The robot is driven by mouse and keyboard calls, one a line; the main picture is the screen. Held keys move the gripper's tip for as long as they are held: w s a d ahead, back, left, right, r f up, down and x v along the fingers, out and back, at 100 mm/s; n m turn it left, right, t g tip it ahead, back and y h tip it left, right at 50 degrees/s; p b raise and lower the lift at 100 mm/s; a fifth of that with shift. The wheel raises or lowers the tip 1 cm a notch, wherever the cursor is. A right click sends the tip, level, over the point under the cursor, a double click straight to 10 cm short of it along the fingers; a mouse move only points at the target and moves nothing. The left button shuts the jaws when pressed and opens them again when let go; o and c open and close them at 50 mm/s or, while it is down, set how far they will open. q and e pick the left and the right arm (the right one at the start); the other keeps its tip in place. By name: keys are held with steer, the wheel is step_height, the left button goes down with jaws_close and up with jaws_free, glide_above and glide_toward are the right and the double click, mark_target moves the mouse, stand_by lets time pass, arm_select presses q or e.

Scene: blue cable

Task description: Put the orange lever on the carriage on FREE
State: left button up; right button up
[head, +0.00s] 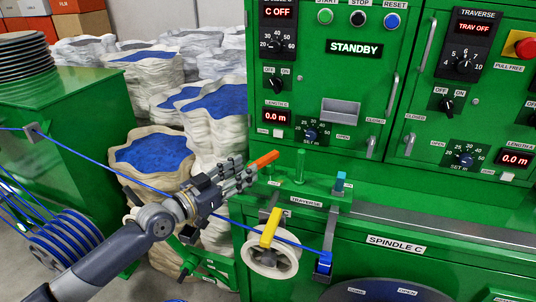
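The orange lever (263,160) shows in the head view as a bar slanting up to the right. Its lower left end meets the fingers of my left gripper (246,176), which overlap it in the picture. I cannot tell whether the fingers grip it, touch it or only pass in front. The carriage around the lever's base is partly hidden by my gripper. A small label (276,184) lies just right of the fingers, too small to read. I cannot read the lever's setting. My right gripper is not in view.
A blue cable (95,165) runs behind my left arm toward a white pulley (270,262) with a yellow lever (271,227) and a blue guide (323,263). A green post (300,167) and a blue knob (340,181) stand to the right, below the control panel (352,90).

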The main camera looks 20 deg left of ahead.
mark_target(266, 156)
arm_select(q)
steer(key=x, duration=0.3)
steer(key=shift+w+d+r+p, duration=0.1)
steer(key=shift+r+p, duration=0.05)
steer(key=shift+p, duration=0.15)
steer(key=x, duration=0.5)
steer(key=shift+w+d+p, duration=0.25)
steer(key=shift+w+p, duration=0.05)
steer(key=shift+w, duration=0.1)
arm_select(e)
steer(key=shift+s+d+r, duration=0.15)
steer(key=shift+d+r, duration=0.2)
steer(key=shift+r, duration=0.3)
arm_select(q)
steer(key=shift+c, duration=0.6)
